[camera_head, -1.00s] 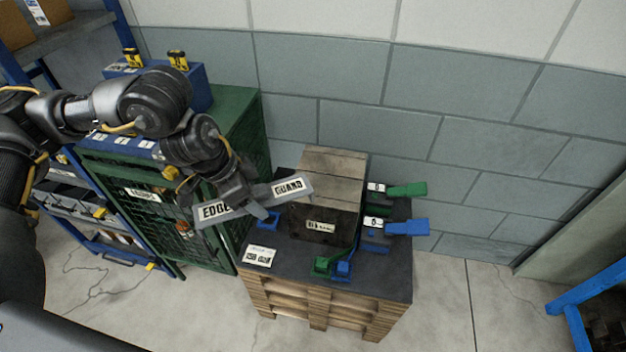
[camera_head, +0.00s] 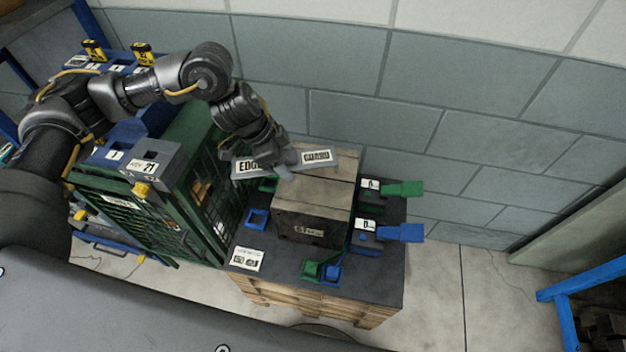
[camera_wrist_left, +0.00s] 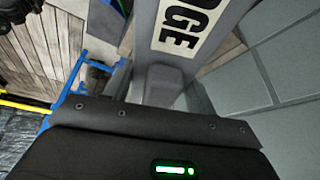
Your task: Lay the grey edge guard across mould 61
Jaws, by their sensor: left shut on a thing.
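The grey edge guard (camera_head: 318,157) is a bent strip with white labels reading EDGE and GUARD. My left gripper (camera_head: 283,168) is shut on it near its middle. The guard is over the far top part of mould 61 (camera_head: 312,228), a grey-brown block with wooden boards on top; whether it touches the boards I cannot tell. In the left wrist view the guard (camera_wrist_left: 160,75) runs up from the gripper with its EDGE label showing. My right gripper is not in view.
The mould stands on a dark-topped pallet (camera_head: 375,283). A green mesh cage (camera_head: 205,205) stands close on the left. A wall is behind; a blue frame (camera_head: 560,305) is at right.

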